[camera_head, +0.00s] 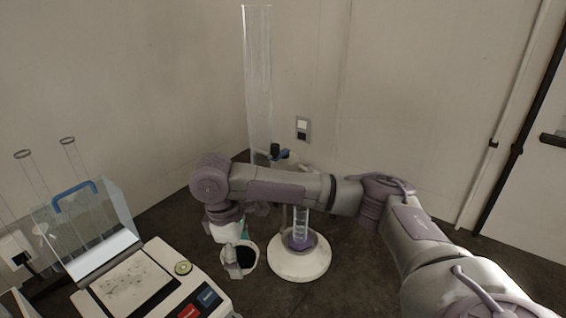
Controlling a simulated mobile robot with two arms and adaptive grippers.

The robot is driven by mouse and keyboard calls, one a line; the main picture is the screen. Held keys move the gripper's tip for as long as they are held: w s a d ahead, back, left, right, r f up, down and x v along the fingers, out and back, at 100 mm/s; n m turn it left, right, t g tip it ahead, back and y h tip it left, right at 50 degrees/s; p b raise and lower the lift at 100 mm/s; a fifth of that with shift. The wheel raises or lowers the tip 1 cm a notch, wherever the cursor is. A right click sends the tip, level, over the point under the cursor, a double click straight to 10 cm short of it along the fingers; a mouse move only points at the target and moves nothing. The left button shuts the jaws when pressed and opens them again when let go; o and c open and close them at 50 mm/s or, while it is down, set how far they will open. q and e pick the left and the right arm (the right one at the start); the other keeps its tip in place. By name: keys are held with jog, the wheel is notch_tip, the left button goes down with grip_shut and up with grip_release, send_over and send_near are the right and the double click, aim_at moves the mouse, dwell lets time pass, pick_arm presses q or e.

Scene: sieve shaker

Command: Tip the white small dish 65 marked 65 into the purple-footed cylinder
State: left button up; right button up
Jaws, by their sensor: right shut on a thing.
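The purple-footed cylinder (300,222) is a clear, narrow vessel standing upright on a white round stand (300,265), its upper part hidden behind my right arm. My right gripper (233,262) points down to the left of the cylinder. It is shut on a round white-rimmed dish (255,266) with a dark inside, which I take to be dish 65; its mark is not readable. The dish is apart from the cylinder and looks roughly level. The gripper partly covers it. My left gripper is not in view.
At the lower left is a bench device (190,290) with red and blue keys and a small greenish disc (183,268) on it. A clear box (115,212) with a blue handle (75,190) stands behind. A tall clear tube (257,80) rises at the back.

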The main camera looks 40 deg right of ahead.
jog(key=w+d+r+n+t+p, duration=0.1)
jog(key=w+d+r+n+p, duration=0.5)
jog(key=d+n+p, duration=0.1)
pick_arm(q)
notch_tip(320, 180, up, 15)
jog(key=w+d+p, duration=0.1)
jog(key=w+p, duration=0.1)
jog(key=p, duration=0.5)
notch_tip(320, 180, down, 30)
jog(key=b, duration=3)
pick_arm(e)
jog(key=d+n+t+y, duration=0.6)
jog(key=d+y, duration=1.1)
jog(key=y, duration=0.4)
jog(key=shift+r+t, duration=0.3)
jog(key=shift+r, duration=0.1)
